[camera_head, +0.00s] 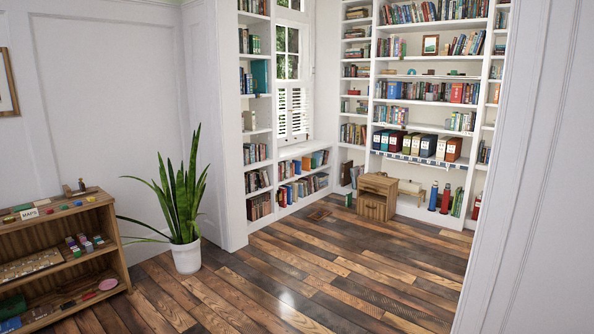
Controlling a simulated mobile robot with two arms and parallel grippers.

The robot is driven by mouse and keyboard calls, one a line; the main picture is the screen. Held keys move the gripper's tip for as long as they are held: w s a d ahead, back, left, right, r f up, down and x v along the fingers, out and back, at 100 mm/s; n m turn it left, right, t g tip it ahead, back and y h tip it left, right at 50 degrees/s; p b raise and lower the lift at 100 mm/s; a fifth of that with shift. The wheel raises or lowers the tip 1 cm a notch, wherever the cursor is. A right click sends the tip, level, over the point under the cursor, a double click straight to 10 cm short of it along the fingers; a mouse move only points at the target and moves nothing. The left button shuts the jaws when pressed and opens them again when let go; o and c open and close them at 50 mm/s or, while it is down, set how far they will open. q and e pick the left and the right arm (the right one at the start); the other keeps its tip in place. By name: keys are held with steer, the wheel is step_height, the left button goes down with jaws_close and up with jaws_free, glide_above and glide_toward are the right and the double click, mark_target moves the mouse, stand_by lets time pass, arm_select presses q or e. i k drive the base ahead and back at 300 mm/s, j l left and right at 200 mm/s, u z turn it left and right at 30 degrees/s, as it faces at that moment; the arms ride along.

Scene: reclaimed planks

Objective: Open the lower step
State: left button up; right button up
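A small wooden box-like piece (376,196), which looks like the step unit, stands on the plank floor in front of the white bookshelves. It has an upper opening and a lower front panel with a small dark mark on it. The lower front looks flush with the body, but it is too small to be sure. Neither of my grippers is in view.
A low wooden shelf unit (120,254) stands at the left. A potted snake plant (187,258) stands beside the white wall end. White bookshelves (425,103) line the back. A white wall (525,180) edges the right.

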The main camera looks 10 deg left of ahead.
mark_target(372, 205)
steer(key=i+z, duration=0.2)
steer(key=i, duration=6.1)
steer(key=l, duration=0.1)
